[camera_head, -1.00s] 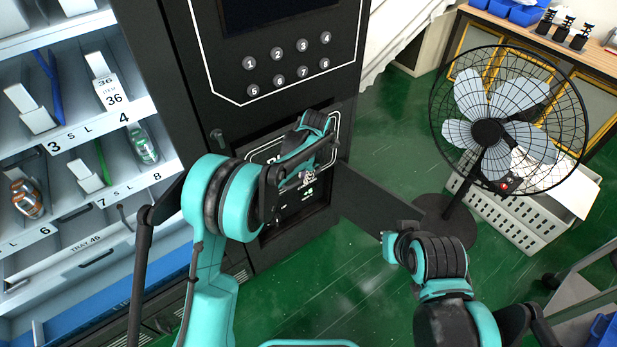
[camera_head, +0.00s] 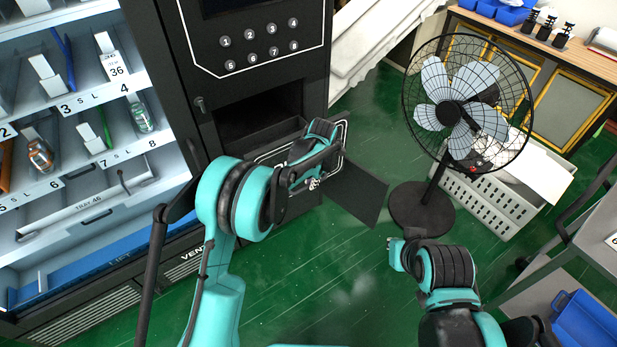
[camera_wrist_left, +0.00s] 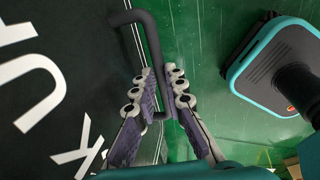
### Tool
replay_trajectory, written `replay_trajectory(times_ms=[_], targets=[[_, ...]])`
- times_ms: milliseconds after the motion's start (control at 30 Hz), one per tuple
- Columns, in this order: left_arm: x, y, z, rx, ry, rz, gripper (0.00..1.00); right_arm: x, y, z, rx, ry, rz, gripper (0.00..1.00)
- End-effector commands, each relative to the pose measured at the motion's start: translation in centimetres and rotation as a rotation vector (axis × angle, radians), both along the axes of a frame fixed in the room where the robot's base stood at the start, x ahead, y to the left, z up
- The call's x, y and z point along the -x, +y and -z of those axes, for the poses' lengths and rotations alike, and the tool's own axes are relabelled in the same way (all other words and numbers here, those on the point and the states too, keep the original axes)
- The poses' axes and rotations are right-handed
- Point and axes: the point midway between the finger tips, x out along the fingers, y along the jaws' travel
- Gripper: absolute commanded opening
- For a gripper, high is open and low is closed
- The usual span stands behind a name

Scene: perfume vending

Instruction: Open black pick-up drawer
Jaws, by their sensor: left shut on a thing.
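The black pick-up drawer (camera_head: 277,154) stands out from the front of the black vending machine, with a dark opening (camera_head: 258,112) above and behind it. My left gripper (camera_head: 313,184) is at the drawer's front, and my arm covers much of that front. In the left wrist view, the gripper (camera_wrist_left: 160,85) is shut on the black bar handle (camera_wrist_left: 150,40), beside the drawer's black face (camera_wrist_left: 60,75) with white letters. My right arm is at the lower right; its gripper (camera_head: 397,254) is apart from the drawer and its jaws cannot be made out.
A keypad (camera_head: 261,46) is above the opening. A black panel (camera_head: 357,194) sticks out right of the drawer. A standing fan (camera_head: 455,115) and a white crate (camera_head: 490,205) are farther right. Shelves of goods (camera_head: 80,130) are at left. Green floor (camera_head: 330,270) lies clear in front.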

Motion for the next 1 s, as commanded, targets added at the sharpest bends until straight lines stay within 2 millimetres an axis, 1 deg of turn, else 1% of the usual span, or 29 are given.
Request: replay_trajectory(times_ms=[333, 367, 400, 433, 767, 867, 1000], targets=[[0.1, -0.1, 0.0, 0.0, 0.0, 0.0, 0.0, 0.0, 0.0, 0.0, 0.0, 0.0, 0.0, 0.0], [0.1, -0.1, 0.0, 0.0, 0.0, 0.0, 0.17, 0.0, 0.0, 0.0, 0.0, 0.0, 0.0, 0.0], [0.1, -0.1, 0.0, 0.0, 0.0, 0.0, 0.27, 0.0, 0.0, 0.0, 0.0, 0.0, 0.0, 0.0], [0.1, -0.1, 0.0, 0.0, 0.0, 0.0, 0.33, 0.0, 0.0, 0.0, 0.0, 0.0, 0.0, 0.0], [0.2, -0.1, -0.2, 0.001, -0.001, 0.0, 0.33, 0.0, 0.0, 0.0, 0.0, 0.0, 0.0, 0.0], [0.3, -0.2, -1.1, 0.001, 0.0, 0.001, 0.33, 0.0, 0.0, 0.0, 0.0, 0.0, 0.0, 0.0], [0.7, -0.6, -3.7, 0.0, 0.0, 0.002, 0.33, 0.0, 0.0, 0.0, 0.0, 0.0, 0.0, 0.0]])
